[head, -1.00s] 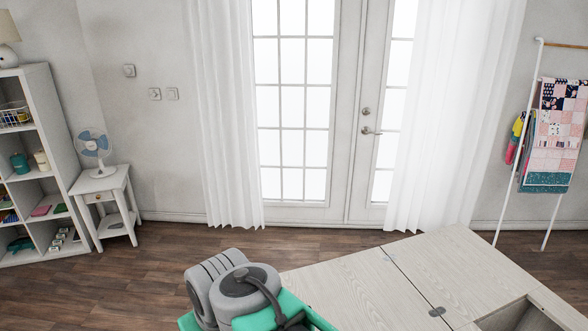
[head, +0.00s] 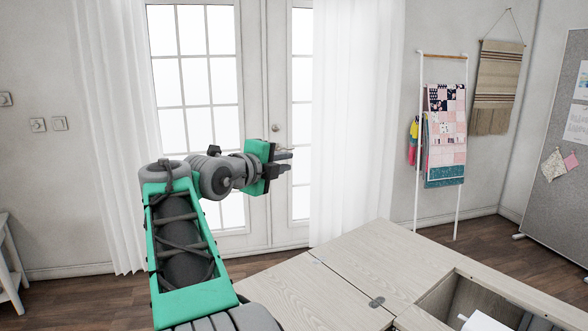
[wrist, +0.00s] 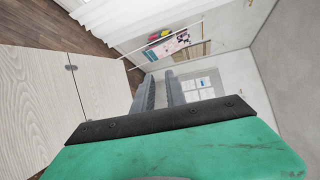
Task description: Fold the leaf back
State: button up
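The leaf (head: 312,292) is a pale wood-grain panel lying flat beside the cabinet top (head: 415,250). A thin seam with a small metal hinge (head: 377,302) runs between them. Pale wood panels and a hinge (wrist: 70,67) also show at the left of the wrist view. My gripper (head: 288,162) is up in the air, beyond and above the leaf in the head view, pointing right. Its two fingers are apart with nothing between them, also in the wrist view (wrist: 158,92). It touches nothing. The leaf's near-left part is hidden by my arm.
The cabinet has a recessed well (head: 450,298) with a white object (head: 482,322) in it. A quilt rack (head: 446,135) stands behind, with a grey pinboard (head: 560,170) at right. Curtained glass doors (head: 200,90) are behind my arm. Wood floor is clear around the cabinet's far side.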

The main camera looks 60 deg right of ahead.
jog(key=d, duration=0.3)
jog(key=d+f+p, duration=0.1)
jog(key=d, duration=0.1)
jog(key=shift+s+d, duration=0.2)
jog(key=shift+d, duration=0.05)
grip_shut()
jog(key=shift+c, duration=1.4)
grip_release()
jog(key=shift+o, duration=1.4)
jog(key=shift+a, duration=0.1)
